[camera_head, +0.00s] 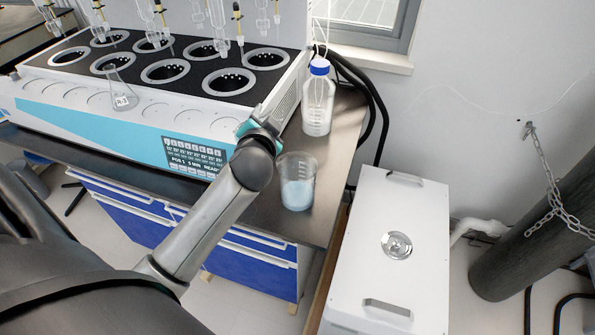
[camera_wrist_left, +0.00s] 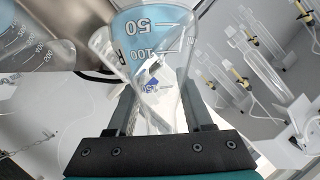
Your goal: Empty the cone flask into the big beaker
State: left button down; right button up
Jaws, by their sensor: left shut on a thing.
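The cone flask (camera_wrist_left: 153,60) is clear glass with white volume marks and a blue tint in its wide part. It is between the two fingers of my left gripper (camera_wrist_left: 156,105), which is shut on it. A clear graduated beaker also shows at the upper left of the left wrist view (camera_wrist_left: 33,58). My right gripper is not in view.
The multi distiller (camera_head: 100,125) with black-topped round wells fills the left of the bench. A flask marked R-3 (camera_head: 121,92) stands on it. A blue-capped bottle (camera_head: 318,100) stands behind the beaker. The bench's right edge (camera_head: 345,170) is close; a white cabinet (camera_head: 395,240) is beyond it.

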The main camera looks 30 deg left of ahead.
pick_arm(q)
jog(key=shift+m+y+b, duration=0.3)
jog(key=shift+m+b, duration=0.1)
jog(key=shift+b, duration=0.05)
jog(key=shift+a+r+m+y+b, duration=0.3)
jog(key=shift+r+m+y+b, duration=0.4)
jog(key=shift+m, duration=0.5)
dwell(0.8)
jog(key=shift+f+m+t+b, duration=0.3)
jog(key=shift+m+b, duration=0.4)
jog(key=shift+b, duration=0.5)
jog(key=shift+w+d+f+m+y+b, duration=0.1)
jog(key=shift+d+f+m+y+b, duration=0.15)
jog(key=shift+d+m+y+b, duration=0.55)
jog(key=shift+a+f+m+t+b, duration=0.1)
jog(key=shift+f+m+t+b, duration=0.25)
jog(key=shift+m, duration=0.25)
dwell(0.7)
jog(key=shift+w+f+m+t+b, duration=0.1)
jog(key=shift+f+m+t+b, duration=0.25)
jog(key=shift+m, duration=0.65)
dwell(1.2)
